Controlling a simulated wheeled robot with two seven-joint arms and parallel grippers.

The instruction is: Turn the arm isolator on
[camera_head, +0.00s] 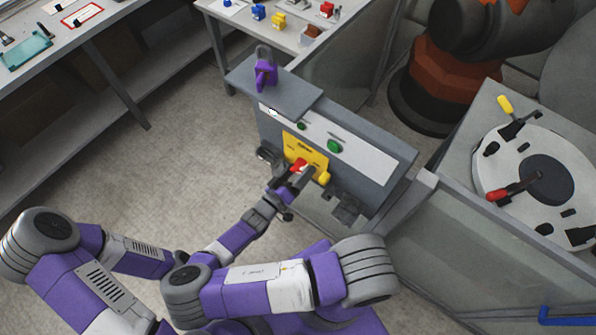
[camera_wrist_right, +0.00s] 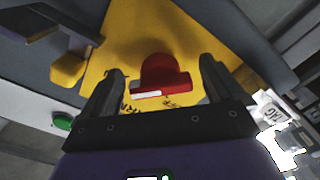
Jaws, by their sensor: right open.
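The isolator is a red rotary handle (camera_head: 299,166) on a yellow plate (camera_head: 313,152) on the front of a grey cabinet (camera_head: 360,178). In the right wrist view the red handle (camera_wrist_right: 165,75) has a white mark on its bar, and the yellow plate (camera_wrist_right: 130,50) lies behind it. My right gripper (camera_head: 296,175) is at the plate. In the wrist view its open fingers (camera_wrist_right: 162,72) stand either side of the handle, with a visible gap on each side. My left gripper is not in view; only part of that arm shows at the lower left.
A purple padlock (camera_head: 265,75) stands on the cabinet top. Green buttons (camera_head: 334,146) sit on the white panel strip, and a yellow block (camera_head: 322,178) is beside the plate. A mould fixture (camera_head: 490,150) is at right; benches (camera_head: 105,45) are behind.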

